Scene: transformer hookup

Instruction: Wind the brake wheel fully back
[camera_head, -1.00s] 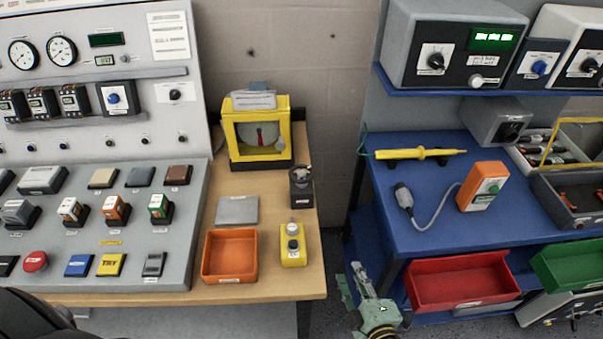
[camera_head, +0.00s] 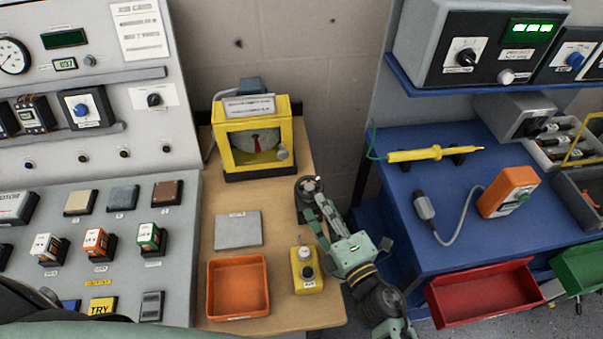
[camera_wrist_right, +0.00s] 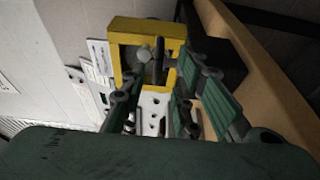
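A dark round wheel (camera_head: 308,188) with a small pale knob stands upright at the right edge of the wooden bench; it seems to be the brake wheel. Behind it is a yellow box (camera_head: 226,172) with a grey dial, a red pointer and a round grey knob. My right gripper (camera_head: 319,212) is just in front of the wheel, its green fingers apart. In the right wrist view the fingers (camera_wrist_right: 158,88) are spread, with the yellow frame (camera_wrist_right: 128,24) beyond and a dark upright part between. Contact with the wheel cannot be told. My left gripper is out of view.
On the bench are a grey plate (camera_head: 238,230), an orange tray (camera_head: 210,292) and a yellow button box (camera_head: 306,272), close left of my right arm. A control panel (camera_head: 185,225) stands left. A blue shelf (camera_head: 400,170) with a yellow probe (camera_head: 425,155) is right.

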